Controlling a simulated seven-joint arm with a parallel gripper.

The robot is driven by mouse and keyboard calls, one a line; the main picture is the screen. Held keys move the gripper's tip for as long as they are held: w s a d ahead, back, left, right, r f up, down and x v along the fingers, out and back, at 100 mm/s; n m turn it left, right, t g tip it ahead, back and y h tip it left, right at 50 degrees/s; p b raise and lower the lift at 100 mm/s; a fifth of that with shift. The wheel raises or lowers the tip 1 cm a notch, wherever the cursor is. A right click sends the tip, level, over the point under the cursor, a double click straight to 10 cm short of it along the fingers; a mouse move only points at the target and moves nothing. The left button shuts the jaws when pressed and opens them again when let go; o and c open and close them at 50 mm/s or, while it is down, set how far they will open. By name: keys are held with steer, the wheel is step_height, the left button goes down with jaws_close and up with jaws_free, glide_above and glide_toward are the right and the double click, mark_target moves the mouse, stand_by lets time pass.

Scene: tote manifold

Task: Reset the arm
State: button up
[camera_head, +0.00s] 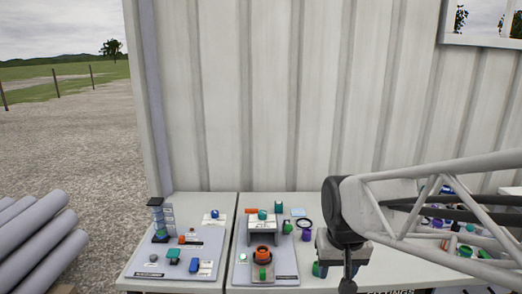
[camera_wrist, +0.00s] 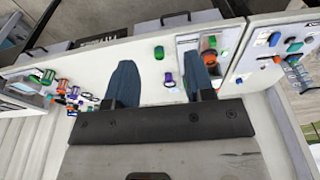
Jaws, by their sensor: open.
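My gripper (camera_wrist: 158,75) shows in the wrist view with its two dark blue fingers apart and nothing between them. In the head view my gripper (camera_head: 347,284) hangs at the right, in front of the bench, at the end of my arm. Its fingers are hard to make out there. The light bench top (camera_head: 330,213) lies beneath and behind it, and part of the top is hidden by my arm.
A left board (camera_head: 207,240) holds small blue, green and orange parts. A middle board (camera_head: 285,263) carries an orange-ringed fitting (camera_head: 262,254) and a small raised stand (camera_head: 262,237). Several loose coloured fittings lie on the right. A corrugated wall (camera_head: 270,100) rises behind.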

steer(key=s+d+r, duration=0.1)
steer(key=s+d, duration=0.2)
steer(key=s, duration=0.8)
steer(key=shift+r+t, duration=0.2)
steer(key=shift+t, duration=0.1)
